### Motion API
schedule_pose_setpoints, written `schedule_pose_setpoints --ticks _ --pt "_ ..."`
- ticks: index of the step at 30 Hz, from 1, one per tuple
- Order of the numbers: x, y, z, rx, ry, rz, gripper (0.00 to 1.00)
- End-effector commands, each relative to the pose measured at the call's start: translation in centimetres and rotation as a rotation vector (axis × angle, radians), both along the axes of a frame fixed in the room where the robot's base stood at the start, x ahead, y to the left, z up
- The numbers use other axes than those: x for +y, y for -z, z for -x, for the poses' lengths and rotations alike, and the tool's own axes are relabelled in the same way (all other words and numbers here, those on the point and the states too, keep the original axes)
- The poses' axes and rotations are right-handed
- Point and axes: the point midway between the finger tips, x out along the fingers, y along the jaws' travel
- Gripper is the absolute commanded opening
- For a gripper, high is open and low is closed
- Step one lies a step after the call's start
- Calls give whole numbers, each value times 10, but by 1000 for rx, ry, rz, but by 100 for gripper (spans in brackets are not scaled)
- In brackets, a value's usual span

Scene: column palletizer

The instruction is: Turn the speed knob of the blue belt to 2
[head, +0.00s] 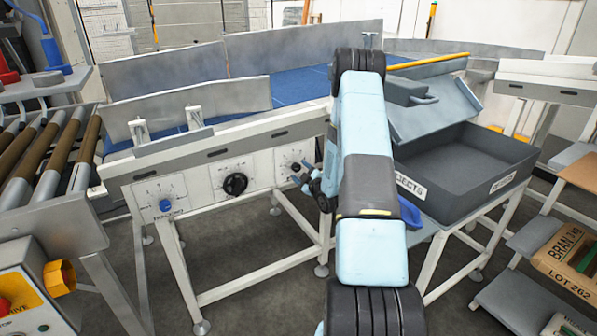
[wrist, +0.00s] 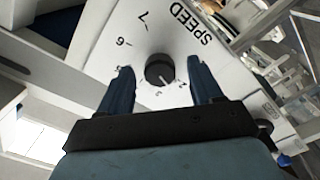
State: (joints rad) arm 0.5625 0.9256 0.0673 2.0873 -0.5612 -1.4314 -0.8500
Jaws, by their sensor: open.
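The blue belt (head: 300,84) runs behind a white front rail in the head view. Its SPEED panel (wrist: 205,50) fills the top of the wrist view, with a dark round knob (wrist: 160,70) and printed numbers, 7 and 6 clearest. A pale mark on the knob points down and right in the picture, toward the low numbers; the exact number is too small to tell. My gripper (head: 306,177) is open at the rightmost panel. In the wrist view its two blue fingers stand on either side of the knob, with gaps visible, apparently not touching it.
A TENSION panel with a blue knob (head: 165,205) and a middle panel with a larger black knob (head: 236,184) lie to the left. A grey rejects bin (head: 470,165) stands right of my arm. A roller conveyor (head: 45,160) is at far left.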

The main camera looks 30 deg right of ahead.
Motion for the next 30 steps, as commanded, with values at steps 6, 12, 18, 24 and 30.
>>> schedule_pose_setpoints --ticks 6,12,18,24,30 --pt "-2 1 44 4 2 -1 65" --pt "-3 2 81 4 2 -2 65" --pt "-4 2 105 3 0 -2 65" --pt "-4 2 113 3 2 -2 65" --pt "-4 2 113 2 1 -1 65"
